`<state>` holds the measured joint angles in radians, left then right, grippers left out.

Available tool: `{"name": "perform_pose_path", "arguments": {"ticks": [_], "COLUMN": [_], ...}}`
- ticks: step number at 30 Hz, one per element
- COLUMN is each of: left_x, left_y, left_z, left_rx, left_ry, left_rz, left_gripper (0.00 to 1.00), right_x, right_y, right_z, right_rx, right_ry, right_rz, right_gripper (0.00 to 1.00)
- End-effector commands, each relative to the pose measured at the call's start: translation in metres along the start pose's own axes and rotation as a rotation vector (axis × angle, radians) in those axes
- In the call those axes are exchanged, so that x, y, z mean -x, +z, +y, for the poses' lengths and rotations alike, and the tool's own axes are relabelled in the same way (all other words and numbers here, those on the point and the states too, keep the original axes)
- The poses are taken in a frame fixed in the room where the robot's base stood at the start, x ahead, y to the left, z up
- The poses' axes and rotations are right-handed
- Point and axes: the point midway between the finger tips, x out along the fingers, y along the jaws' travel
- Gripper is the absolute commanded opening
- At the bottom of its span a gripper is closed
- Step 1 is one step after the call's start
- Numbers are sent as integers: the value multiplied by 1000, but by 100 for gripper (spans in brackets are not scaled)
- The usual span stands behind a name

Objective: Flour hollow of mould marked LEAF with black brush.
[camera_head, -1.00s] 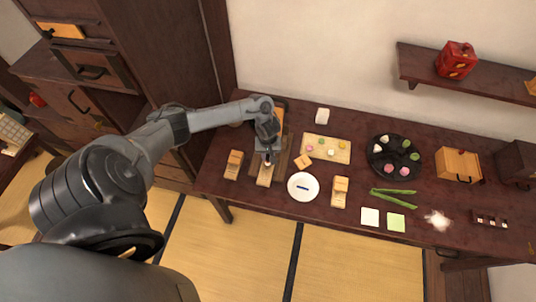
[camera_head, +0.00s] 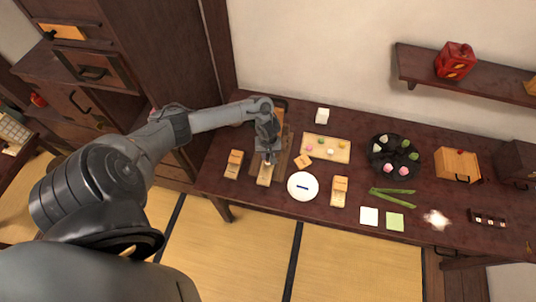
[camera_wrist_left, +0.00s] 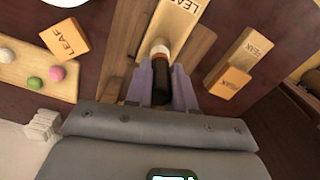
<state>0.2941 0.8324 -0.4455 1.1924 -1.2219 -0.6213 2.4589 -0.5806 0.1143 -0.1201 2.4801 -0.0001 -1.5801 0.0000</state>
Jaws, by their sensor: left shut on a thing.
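My left gripper (camera_head: 268,157) is shut on the black brush (camera_wrist_left: 160,80), seen between its fingers (camera_wrist_left: 160,88) in the left wrist view. The brush has a black handle, an orange-brown band and a pale tip. The tip is over or at one end of the pale wooden mould marked LEAF (camera_wrist_left: 180,18), also seen in the head view (camera_head: 263,181). I cannot tell whether it touches. The mould's hollow is not clearly visible. A loose wooden block marked LEAF (camera_wrist_left: 65,40) lies beside it. My right gripper is not in view.
The mould lies on a dark board (camera_head: 283,150). Blocks marked PEAK (camera_wrist_left: 228,81) stand on one side; a white plate (camera_head: 291,195) and sweets tray (camera_head: 340,155) on the other. Another mould (camera_head: 338,199) stands right of the plate. White powder (camera_head: 436,219) lies far right.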

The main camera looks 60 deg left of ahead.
Motion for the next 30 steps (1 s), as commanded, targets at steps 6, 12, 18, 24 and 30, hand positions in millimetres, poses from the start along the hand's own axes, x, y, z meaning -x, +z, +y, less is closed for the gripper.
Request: {"name": "perform_pose_path", "arguments": {"ticks": [6, 12, 18, 24, 30], "left_x": [-4, -7, -10, -12, -16], "left_y": [0, 0, 0, 0, 0], "left_z": [0, 0, 0, 0, 0], "left_rx": [0, 0, 1, 0, 0], "left_ry": [0, 0, -1, -1, -1], "left_rz": [0, 0, 0, 0, 0], "left_gripper": [0, 0, 0, 0, 0], "right_x": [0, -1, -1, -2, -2], "right_y": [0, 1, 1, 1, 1], "right_z": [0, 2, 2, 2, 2], "right_rx": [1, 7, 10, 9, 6], "right_ry": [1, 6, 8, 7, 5], "right_rz": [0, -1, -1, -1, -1], "right_gripper": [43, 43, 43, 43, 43]}}
